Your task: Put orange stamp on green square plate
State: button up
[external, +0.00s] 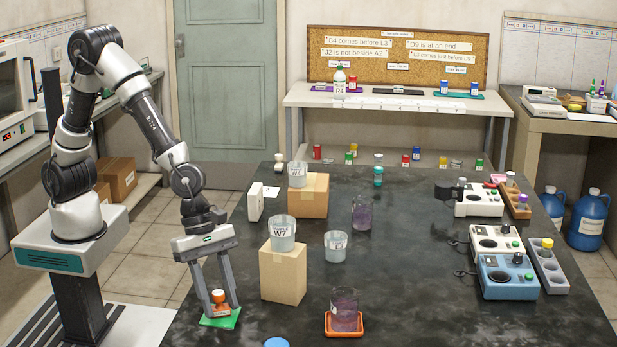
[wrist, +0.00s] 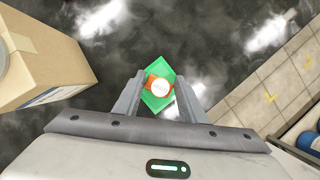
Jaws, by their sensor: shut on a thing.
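The orange stamp (external: 219,296) stands over the green square plate (external: 221,320) at the near left of the dark bench. It has a pale round top, seen in the wrist view as a white disc on the orange stamp (wrist: 159,87). The green square plate (wrist: 156,101) shows around it there, turned like a diamond. My gripper (external: 220,304) points down and is shut on the stamp, a finger on each side. The stamp looks to be on or just above the plate; I cannot tell if it touches.
A cardboard box (external: 283,277) with a beaker marked W7 (external: 282,234) on top stands right of my gripper. An orange dish (external: 344,331) holds a beaker of purple liquid (external: 345,309). A blue round thing (external: 277,342) lies at the near edge. Devices stand at the right.

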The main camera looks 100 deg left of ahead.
jog(key=shift+f, duration=0.2)
jog(key=o, duration=1.1)
jog(key=shift+c, duration=0.2)
jog(key=shift+r, duration=0.1)
jog(key=shift+r, duration=0.35)
jog(key=p+v, duration=0.4)
jog(key=v, duration=0.7)
jog(key=shift+r+p, duration=0.3)
jog(key=shift+p, duration=0.05)
jog(key=shift+a, duration=0.1)
